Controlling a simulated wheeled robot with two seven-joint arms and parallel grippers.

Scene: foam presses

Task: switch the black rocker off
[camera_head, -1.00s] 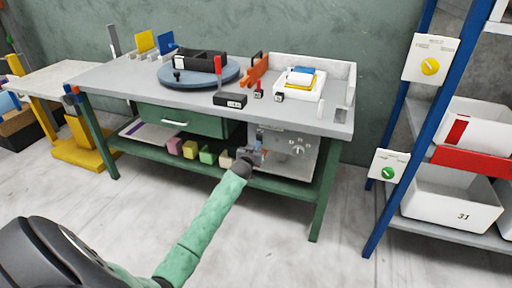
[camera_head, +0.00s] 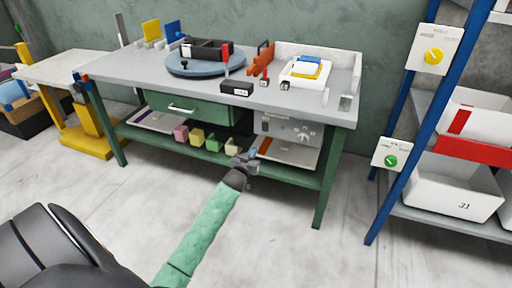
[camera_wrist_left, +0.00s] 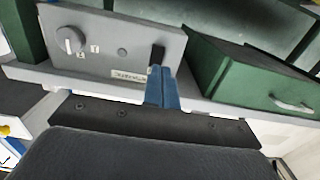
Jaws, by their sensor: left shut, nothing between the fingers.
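The black rocker (camera_wrist_left: 157,54) sits on a grey panel (camera_wrist_left: 112,52) with a round knob and a small label, in the left wrist view. The panel (camera_head: 287,127) also shows under the workbench top in the head view, where the rocker is too small to make out. My left gripper (camera_head: 247,159) is in front of the lower shelf, below and left of the panel. Its blue fingers (camera_wrist_left: 161,76) are shut and empty, with their tips just below the rocker in the wrist picture. I cannot tell whether they touch it. My right gripper is not in view.
A green drawer (camera_head: 188,107) is beside the panel. Several small coloured blocks (camera_head: 197,138) stand on the lower shelf. The workbench top (camera_head: 130,77) holds a blue turntable (camera_head: 205,66) and a white tray (camera_head: 305,76). A blue-framed rack (camera_head: 420,120) stands at the right.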

